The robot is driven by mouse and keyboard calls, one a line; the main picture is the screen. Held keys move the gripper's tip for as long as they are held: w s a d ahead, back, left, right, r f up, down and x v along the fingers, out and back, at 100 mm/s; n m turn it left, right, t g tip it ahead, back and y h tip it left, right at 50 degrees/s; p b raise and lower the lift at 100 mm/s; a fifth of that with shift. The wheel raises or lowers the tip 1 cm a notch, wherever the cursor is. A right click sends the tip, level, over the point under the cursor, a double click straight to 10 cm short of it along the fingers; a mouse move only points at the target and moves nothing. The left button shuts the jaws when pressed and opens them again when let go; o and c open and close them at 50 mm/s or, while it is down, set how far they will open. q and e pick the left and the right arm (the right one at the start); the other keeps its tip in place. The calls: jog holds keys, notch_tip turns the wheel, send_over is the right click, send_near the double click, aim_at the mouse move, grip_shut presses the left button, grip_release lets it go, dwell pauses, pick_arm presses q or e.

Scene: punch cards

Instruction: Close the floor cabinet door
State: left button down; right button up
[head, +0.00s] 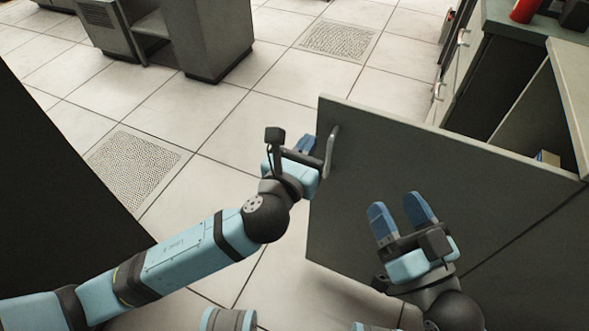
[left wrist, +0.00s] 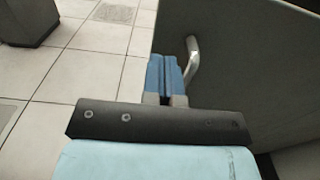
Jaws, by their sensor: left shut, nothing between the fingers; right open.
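The floor cabinet door (head: 400,190) is a dark grey panel standing wide open, its hinge side toward the cabinet at the right. A silver bar handle (head: 331,150) sits near its free edge; the handle also shows in the left wrist view (left wrist: 191,62). My left gripper (head: 303,146) is shut and empty beside the handle; in the left wrist view its blue fingers (left wrist: 165,75) are together, just left of the handle. I cannot tell whether they touch it. My right gripper (head: 402,212) is open and empty in front of the door's face.
The open cabinet (head: 530,105) at right shows its inside with a small item (head: 547,158) in it. A red object (head: 524,10) stands on the counter. A grey unit (head: 205,40) stands at the back. Tiled floor (head: 230,130) left of the door is clear.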

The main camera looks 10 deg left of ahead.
aim_at(320, 125)
pick_arm(q)
jog(key=shift+b+x, duration=0.5)
jog(key=shift+x, duration=1.4)
